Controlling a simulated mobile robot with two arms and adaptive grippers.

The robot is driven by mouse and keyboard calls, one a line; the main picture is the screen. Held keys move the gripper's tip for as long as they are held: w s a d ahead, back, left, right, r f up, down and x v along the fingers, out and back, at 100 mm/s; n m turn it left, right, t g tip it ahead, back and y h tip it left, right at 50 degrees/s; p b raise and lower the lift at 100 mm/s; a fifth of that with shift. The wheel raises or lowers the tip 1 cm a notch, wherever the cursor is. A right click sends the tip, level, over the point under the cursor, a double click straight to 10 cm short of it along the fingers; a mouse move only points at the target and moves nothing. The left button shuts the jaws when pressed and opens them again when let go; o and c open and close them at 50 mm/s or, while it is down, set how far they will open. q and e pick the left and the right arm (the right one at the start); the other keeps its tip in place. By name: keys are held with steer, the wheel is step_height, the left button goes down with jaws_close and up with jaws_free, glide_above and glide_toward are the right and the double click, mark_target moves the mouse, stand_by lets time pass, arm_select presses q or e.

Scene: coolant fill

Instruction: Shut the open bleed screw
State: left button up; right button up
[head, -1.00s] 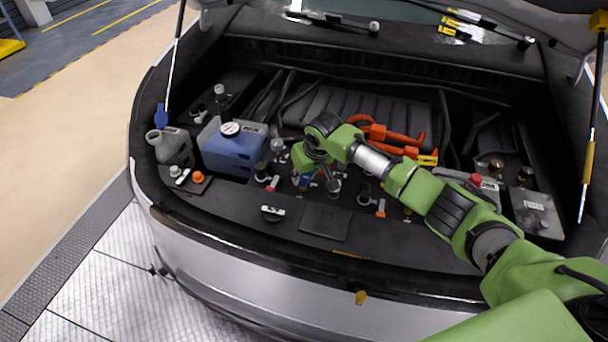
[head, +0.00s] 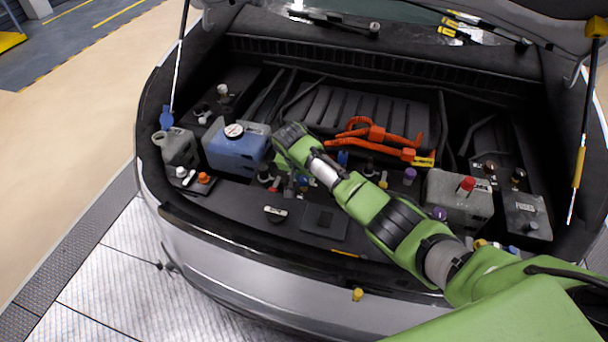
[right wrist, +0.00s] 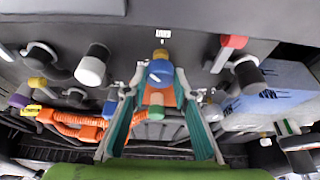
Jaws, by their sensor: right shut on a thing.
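My right gripper shows in the right wrist view (right wrist: 160,84), its two teal fingers closed on a small blue knob (right wrist: 160,70) with a brass-coloured part beside it. The knob stands at the front of the engine bay, and a blue bit of it shows under the gripper in the head view (head: 302,184). In the head view the fingertips are mostly hidden by my wrist. I cannot tell how far the screw is turned. My left gripper is out of view.
The blue coolant tank (head: 236,152) stands just left of my right gripper. Orange cables (head: 375,135) run behind my arm. A grey tank with a red cap (head: 460,195) stands at right.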

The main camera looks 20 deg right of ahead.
steer(key=m, duration=0.1)
steer(key=m+g+b, duration=0.1)
steer(key=m, duration=0.1)
steer(key=shift+a+f+h+b, duration=0.15)
steer(key=shift+f+h+b, duration=0.15)
steer(key=shift+h, duration=0.1)
steer(key=m+b, duration=0.2)
steer(key=b, duration=0.1)
steer(key=m+g+b, duration=0.1)
steer(key=m+b, duration=0.1)
steer(key=b, duration=0.1)
steer(key=shift+w+m+h, duration=0.2)
steer(key=shift+m+h, duration=0.1)
steer(key=shift+h, duration=0.1)
steer(key=shift+r+m+g+b, duration=0.2)
steer(key=shift+m+g+b, duration=0.4)
steer(key=shift+b, duration=0.65)
steer(key=shift+r, duration=0.1)
steer(key=o, duration=1.1)
steer(key=v, duration=1.2)
steer(key=shift+s, duration=0.1)
